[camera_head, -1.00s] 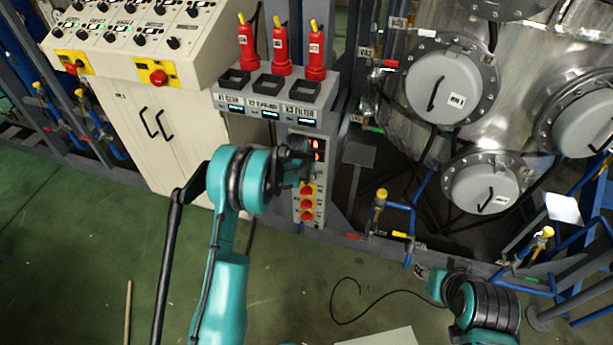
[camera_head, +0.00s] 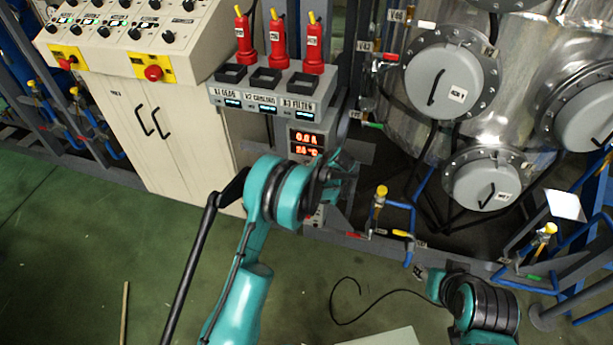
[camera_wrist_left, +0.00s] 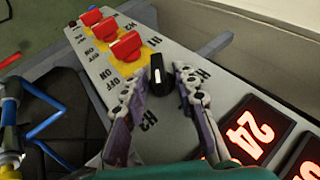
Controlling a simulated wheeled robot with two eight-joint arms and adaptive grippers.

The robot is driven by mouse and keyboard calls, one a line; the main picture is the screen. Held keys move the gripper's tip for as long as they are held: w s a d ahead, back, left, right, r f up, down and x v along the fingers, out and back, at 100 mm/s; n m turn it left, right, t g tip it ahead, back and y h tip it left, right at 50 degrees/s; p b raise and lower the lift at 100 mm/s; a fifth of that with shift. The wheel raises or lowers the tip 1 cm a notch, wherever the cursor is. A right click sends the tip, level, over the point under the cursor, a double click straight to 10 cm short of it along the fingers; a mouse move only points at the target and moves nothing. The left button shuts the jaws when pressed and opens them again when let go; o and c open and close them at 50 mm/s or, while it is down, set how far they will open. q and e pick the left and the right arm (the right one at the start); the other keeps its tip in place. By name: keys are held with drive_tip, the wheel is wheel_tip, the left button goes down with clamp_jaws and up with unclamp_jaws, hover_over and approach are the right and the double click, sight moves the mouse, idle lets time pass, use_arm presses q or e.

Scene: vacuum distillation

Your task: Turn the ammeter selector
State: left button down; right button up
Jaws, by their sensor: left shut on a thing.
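The ammeter selector is a small black knob (camera_wrist_left: 157,82) with a white mark, on the grey panel (camera_wrist_left: 190,105) in the left wrist view. My left gripper (camera_wrist_left: 160,70) has one finger on each side of the knob and is shut on it. In the head view my left gripper (camera_head: 342,172) is in front of the panel, and the knob is hidden behind it. The lit red display (camera_head: 305,143) shows an "A" line above a "24 °C" line.
Several red switches (camera_wrist_left: 125,46) on yellow plates sit beyond the knob on the same panel. A cream control cabinet (camera_head: 130,110) is at the left, steel vessels at the right. Blue pipes with yellow valves (camera_head: 381,192) stand nearby.

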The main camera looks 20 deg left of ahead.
use_arm(q)
drive_tip(key=shift+d+f+m+y+b, duration=0.15)
drive_tip(key=shift+y+b, duration=0.2)
drive_tip(key=shift+y, duration=0.35)
drive_tip(key=shift+d+f+m+y+b, duration=0.15)
drive_tip(key=shift+y+b, duration=0.2)
drive_tip(key=shift+y, duration=0.35)
drive_tip(key=shift+a+r, duration=0.1)
drive_tip(key=c, duration=1.5)
unclamp_jaws()
drive_tip(key=shift+c, duration=0.2)
drive_tip(key=v, duration=1.2)
drive_tip(key=shift+s+f, duration=0.15)
drive_tip(key=shift+f, duration=0.1)
